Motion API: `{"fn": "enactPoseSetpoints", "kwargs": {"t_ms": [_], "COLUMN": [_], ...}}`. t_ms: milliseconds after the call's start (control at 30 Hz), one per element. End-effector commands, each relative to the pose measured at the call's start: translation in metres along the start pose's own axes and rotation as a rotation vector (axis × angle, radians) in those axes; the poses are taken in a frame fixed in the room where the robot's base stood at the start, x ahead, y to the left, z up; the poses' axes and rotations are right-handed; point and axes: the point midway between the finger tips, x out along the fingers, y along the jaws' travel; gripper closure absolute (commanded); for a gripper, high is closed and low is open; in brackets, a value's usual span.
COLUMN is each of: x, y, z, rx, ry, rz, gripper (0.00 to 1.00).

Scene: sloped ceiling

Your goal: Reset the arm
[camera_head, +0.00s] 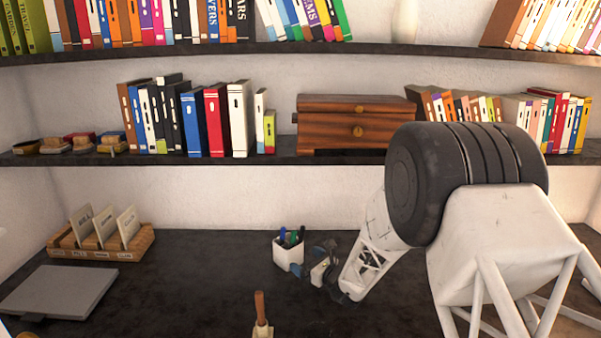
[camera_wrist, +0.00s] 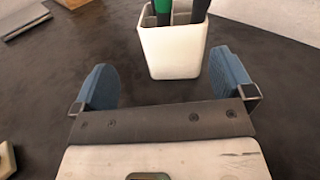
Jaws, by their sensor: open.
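My gripper (camera_head: 321,262) is over the dark desk, just right of a white pen cup (camera_head: 288,251). In the wrist view my gripper (camera_wrist: 165,85) shows two blue finger pads spread wide apart, with nothing between them. The pen cup (camera_wrist: 172,52) stands upright beyond the fingertips in that view, holding pens with dark and green ends. In the head view my arm reaches in from the right, and its links hide part of the shelf and desk behind.
A wooden card holder (camera_head: 100,250) and a grey flat slab (camera_head: 58,291) lie at the desk's left. A wooden-handled object (camera_head: 261,315) stands at the front. A dark shelf (camera_head: 210,160) with books and a wooden box (camera_head: 355,125) runs above. The left-middle desk is clear.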

Motion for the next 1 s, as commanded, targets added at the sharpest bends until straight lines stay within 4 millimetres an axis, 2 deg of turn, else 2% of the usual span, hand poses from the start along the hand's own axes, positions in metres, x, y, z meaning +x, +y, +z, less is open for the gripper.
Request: {"fn": "enactPoseSetpoints", "kwargs": {"t_ms": [267,467,700,1000], "x": [-0.02,-0.054,-0.108,-0.191], "y": [0.039,0.077,0.121,0.166], "z": [0.073,0.125,0.173,0.214], "rx": [-0.207,-0.409,-0.665,-0.996], "ry": [0.052,0.111,0.189,0.301], "rz": [0.208,0.393,0.604,0.854], "gripper": [0.0,0.0,0.0,0.0]}}
